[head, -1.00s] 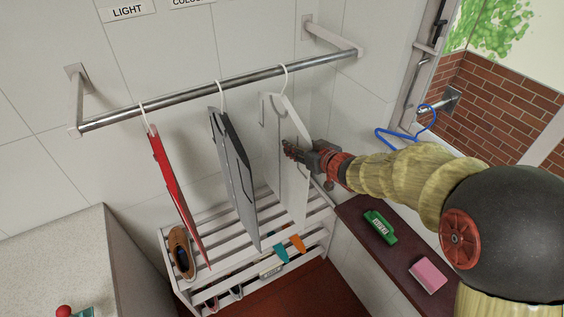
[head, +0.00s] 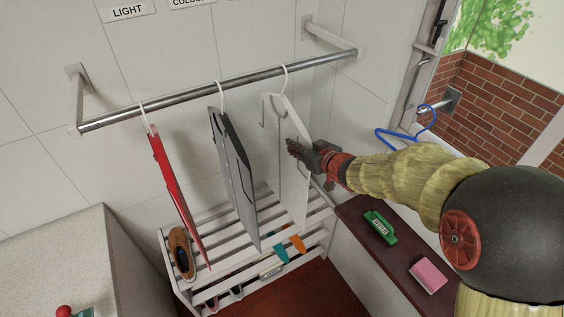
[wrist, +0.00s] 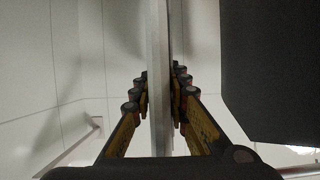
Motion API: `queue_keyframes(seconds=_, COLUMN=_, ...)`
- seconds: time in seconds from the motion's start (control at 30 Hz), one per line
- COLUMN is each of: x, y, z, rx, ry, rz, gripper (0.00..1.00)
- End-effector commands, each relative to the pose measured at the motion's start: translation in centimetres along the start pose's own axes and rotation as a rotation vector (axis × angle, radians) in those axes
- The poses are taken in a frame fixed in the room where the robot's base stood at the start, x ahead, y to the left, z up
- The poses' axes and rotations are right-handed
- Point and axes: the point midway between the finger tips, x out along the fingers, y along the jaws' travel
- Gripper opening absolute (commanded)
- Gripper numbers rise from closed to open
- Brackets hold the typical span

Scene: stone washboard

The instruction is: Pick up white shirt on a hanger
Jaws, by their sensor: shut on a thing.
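The white shirt (head: 294,190) hangs from a white hanger on the metal rail, the rightmost of three hanging garments. It is a thin, flat panel hanging nearly upright. My gripper (head: 292,147) reaches in from the right and is at the shirt's right edge, in its upper half. In the wrist view the shirt (wrist: 159,70) stands edge-on between the two fingers of my gripper (wrist: 162,95), which are closed on it from both sides. The hanger's hook (head: 285,75) is over the rail.
A grey garment (head: 235,180) and a red one (head: 178,195) hang left of the shirt on the rail (head: 190,98). A slatted rack (head: 215,232) with shoes stands below. A dark ledge (head: 390,250) holds a green brush (head: 380,227) and pink block (head: 428,274). A blue hanger (head: 400,135) hangs right.

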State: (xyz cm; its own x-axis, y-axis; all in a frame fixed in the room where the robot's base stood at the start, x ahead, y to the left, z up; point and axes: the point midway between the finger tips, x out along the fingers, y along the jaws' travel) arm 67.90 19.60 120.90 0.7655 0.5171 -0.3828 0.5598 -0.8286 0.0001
Motion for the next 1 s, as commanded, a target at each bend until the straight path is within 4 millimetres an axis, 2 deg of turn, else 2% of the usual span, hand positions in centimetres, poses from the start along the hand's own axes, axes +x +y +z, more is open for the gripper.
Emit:
queue_keyframes(seconds=0.47, x=-0.1, y=0.0, z=-0.2, rx=0.0, ry=0.002, rz=0.0, gripper=0.0)
queue_keyframes(seconds=0.67, x=-0.5, y=0.0, z=-1.4, rx=-0.001, ry=0.003, rz=0.001, gripper=0.0)
queue_keyframes(seconds=0.83, x=-1.5, y=0.0, z=-3.6, rx=-0.001, ry=0.004, rz=0.0, gripper=0.0)
queue_keyframes(seconds=1.0, x=-4.7, y=0.1, z=-2.1, rx=0.001, ry=0.001, rz=0.003, gripper=0.0)
